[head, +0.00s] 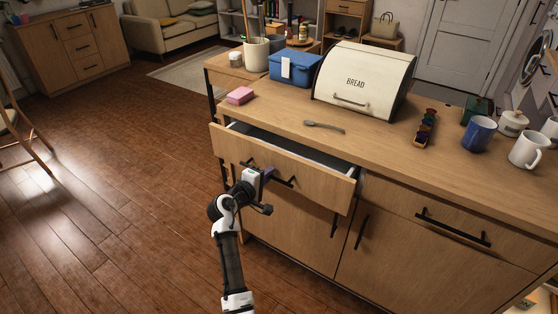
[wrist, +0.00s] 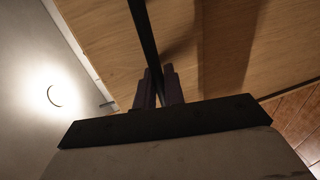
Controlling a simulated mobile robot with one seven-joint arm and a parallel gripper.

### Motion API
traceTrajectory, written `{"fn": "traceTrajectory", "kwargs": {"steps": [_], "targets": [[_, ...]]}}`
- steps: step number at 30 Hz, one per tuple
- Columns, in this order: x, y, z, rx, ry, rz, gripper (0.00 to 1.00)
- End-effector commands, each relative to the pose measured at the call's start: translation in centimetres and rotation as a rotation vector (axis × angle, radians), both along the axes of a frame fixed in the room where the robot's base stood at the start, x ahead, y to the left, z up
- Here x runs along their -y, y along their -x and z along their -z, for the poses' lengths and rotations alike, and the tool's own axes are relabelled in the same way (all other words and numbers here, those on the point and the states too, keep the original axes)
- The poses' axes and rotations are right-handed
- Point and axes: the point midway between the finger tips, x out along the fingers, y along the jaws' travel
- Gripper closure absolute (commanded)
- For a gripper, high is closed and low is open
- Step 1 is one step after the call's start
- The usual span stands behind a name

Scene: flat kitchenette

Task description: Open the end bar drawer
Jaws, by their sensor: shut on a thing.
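The end bar drawer (head: 300,166) is the left upper drawer of the wooden counter in the head view. It stands partly pulled out, with its pale inside showing in a gap under the counter top. Its black bar handle (head: 287,181) runs across the front. My gripper (head: 267,174) is at the handle, near its middle. In the wrist view the dark fingers (wrist: 158,88) are shut around the black handle bar (wrist: 143,30). The drawer front (wrist: 180,60) fills the upper middle of that view. Most of the drawer's inside is hidden in the head view.
On the counter top (head: 385,145) stand a bread box (head: 362,80), a blue box (head: 294,68), a pink sponge (head: 240,96), a spoon (head: 324,126) and mugs (head: 479,133). A closed drawer (head: 455,222) is to the right. The wooden floor (head: 110,200) at left is clear.

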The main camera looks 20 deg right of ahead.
Motion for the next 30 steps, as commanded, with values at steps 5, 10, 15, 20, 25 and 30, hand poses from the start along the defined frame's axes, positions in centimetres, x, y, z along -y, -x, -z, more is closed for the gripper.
{"fn": "traceTrajectory", "kwargs": {"steps": [5, 10, 15, 20, 25, 30], "targets": [[-4.9, 3.8, 0.0, -0.004, 0.0, -0.005, 1.0], [-8.8, 6.8, -0.1, -0.002, 0.001, -0.004, 1.0], [-11.7, 9.1, 0.0, -0.002, 0.0, -0.001, 1.0], [-13.4, 10.4, 0.0, 0.0, 0.0, -0.001, 1.0], [-14.2, 11.1, 0.0, 0.0, 0.002, 0.001, 1.0], [-14.3, 11.2, 0.0, 0.0, 0.001, 0.001, 1.0]]}}
